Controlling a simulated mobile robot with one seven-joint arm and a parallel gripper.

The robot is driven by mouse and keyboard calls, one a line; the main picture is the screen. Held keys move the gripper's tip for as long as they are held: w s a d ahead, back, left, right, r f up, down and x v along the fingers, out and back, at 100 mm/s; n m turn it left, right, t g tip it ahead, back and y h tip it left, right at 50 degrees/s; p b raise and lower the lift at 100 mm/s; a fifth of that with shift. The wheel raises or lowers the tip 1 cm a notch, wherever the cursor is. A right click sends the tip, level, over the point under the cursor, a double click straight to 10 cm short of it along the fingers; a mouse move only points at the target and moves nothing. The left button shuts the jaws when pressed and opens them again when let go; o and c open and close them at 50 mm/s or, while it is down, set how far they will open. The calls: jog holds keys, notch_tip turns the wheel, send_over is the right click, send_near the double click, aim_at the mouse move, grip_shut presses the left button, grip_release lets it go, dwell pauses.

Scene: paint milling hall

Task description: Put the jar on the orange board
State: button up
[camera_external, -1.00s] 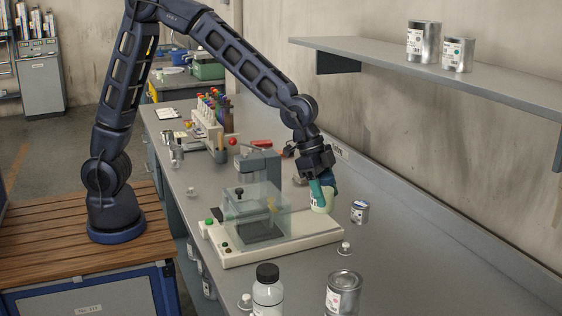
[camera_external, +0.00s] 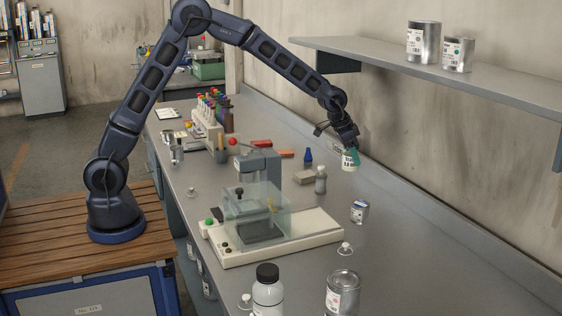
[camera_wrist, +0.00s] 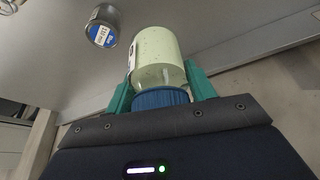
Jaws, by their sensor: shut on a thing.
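My gripper (camera_external: 349,148) is shut on a pale yellow-green jar (camera_external: 350,162) with a label. It holds the jar above the bench, near the wall at the right. In the wrist view the jar (camera_wrist: 157,52) lies between two teal fingers, with its blue lid (camera_wrist: 161,98) toward the palm. In the external view a small flat orange-red piece (camera_external: 286,153) lies on the bench farther back, left of the jar, beside a redder piece (camera_external: 261,143). I cannot tell for sure which is the orange board.
A mill with a clear guard (camera_external: 262,210) on a cream base stands mid-bench. A grey bottle (camera_external: 321,180), grey block (camera_external: 304,177) and blue bottle (camera_external: 308,156) stand behind it. The right bench surface is mostly free.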

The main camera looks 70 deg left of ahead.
jog(key=w+a+f+n, duration=0.1)
jog(key=w+a, duration=0.1)
jog(key=a, duration=0.5)
jog(key=w+a+n, duration=0.1)
jog(key=w+a, duration=0.2)
jog(key=a, duration=0.3)
notch_tip(320, 180, up, 9)
send_over(284, 152)
jog(key=shift+y, duration=0.4)
jog(key=f, duration=2)
jog(key=shift+w+a, duration=0.1)
jog(key=shift+a, duration=0.25)
jog(key=o, duration=1.5)
jog(key=shift+f, duration=0.1)
jog(key=shift+o, duration=0.2)
